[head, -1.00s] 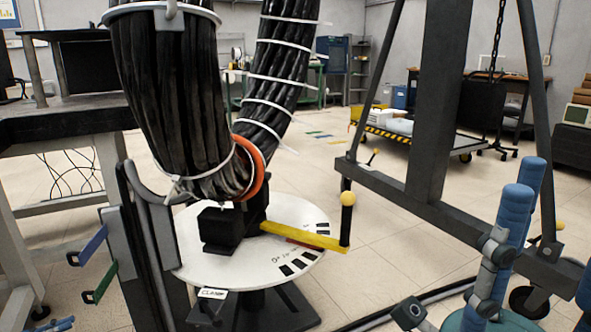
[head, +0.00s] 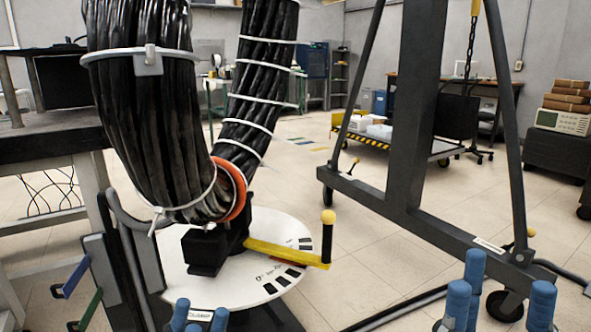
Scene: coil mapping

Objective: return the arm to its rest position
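A yellow arm (head: 283,252) lies over a round white marked plate (head: 215,290). At its right end a black upright handle (head: 326,247) carries a yellow ball (head: 328,216). My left gripper (head: 200,315) shows only blue fingertips at the bottom edge, in front of the plate; they are apart with nothing between them. My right gripper (head: 502,295) is at the lower right, its blue fingers pointing up, spread and empty. Neither gripper touches the yellow arm or its handle. The lower parts of both grippers are out of view.
A thick black cable bundle (head: 150,110) with white ties and an orange ring (head: 233,188) hangs over the plate. A dark wheeled frame (head: 412,150) stands at the right. A dark bench (head: 50,130) is at the left. Open tiled floor lies behind the plate.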

